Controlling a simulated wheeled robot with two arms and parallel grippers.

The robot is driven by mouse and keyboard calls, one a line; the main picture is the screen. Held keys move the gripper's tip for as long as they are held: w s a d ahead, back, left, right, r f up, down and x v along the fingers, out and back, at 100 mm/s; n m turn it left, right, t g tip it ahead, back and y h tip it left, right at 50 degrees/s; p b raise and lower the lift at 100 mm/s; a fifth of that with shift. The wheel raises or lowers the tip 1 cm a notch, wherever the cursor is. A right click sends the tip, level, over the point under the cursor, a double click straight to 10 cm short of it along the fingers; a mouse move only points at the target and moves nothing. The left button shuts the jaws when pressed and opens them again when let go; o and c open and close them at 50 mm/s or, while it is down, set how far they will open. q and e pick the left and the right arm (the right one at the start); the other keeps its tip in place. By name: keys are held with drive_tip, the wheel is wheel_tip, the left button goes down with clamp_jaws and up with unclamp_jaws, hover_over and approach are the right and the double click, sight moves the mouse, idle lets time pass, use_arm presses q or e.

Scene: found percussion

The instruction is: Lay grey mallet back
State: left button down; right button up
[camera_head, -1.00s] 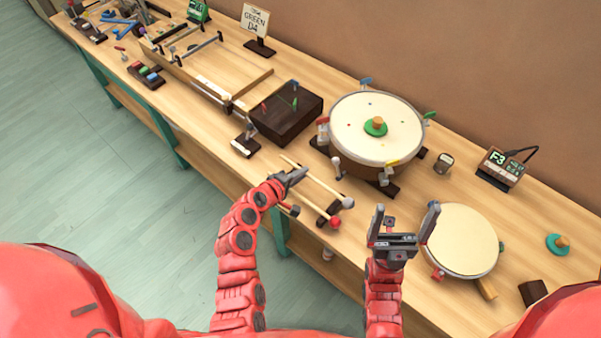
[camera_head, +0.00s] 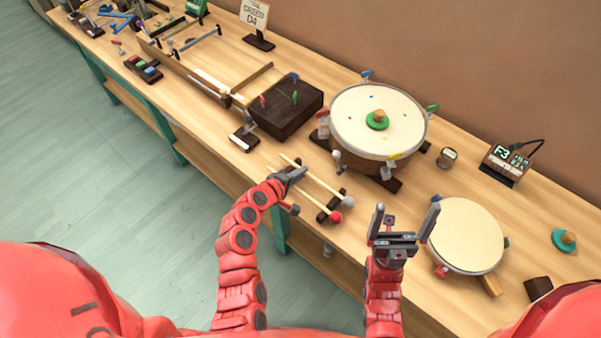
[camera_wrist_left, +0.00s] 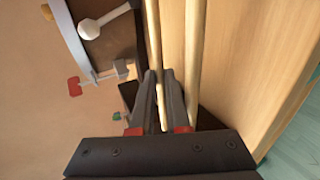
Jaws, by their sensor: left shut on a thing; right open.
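The grey mallet (camera_head: 347,201) has a pale stick and a grey head. My left gripper (camera_head: 297,174) is shut on its stick; the stick also runs between the fingertips in the left wrist view (camera_wrist_left: 154,40). The red mallet (camera_head: 336,216) lies beside it on the side towards the bench's front edge, its stick (camera_wrist_left: 193,50) roughly parallel and apart from the fingers. A dark mallet rest (camera_head: 323,216) shows under the sticks near the heads. I cannot tell whether the grey stick touches it. My right gripper (camera_head: 406,212) is open and empty above the bench's front part.
A large drum (camera_head: 355,137) stands just behind the mallets, and a smaller drum (camera_head: 465,236) is beyond my right gripper. A dark box (camera_head: 283,112) with coloured pegs stands behind to the left. The wooden bench (camera_head: 530,215) has its front edge close to the mallets.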

use_arm(q)
drive_tip(key=c, duration=0.9)
unclamp_jaws()
drive_tip(key=shift+o, duration=0.4)
drive_tip(key=shift+s+f, duration=0.1)
drive_tip(key=shift+f, duration=0.1)
drive_tip(key=shift+s, duration=0.15)
drive_tip(key=b+v, duration=0.1)
drive_tip(key=v, duration=1.6)
drive_tip(key=shift+r, duration=0.35)
drive_tip(key=shift+a, duration=0.15)
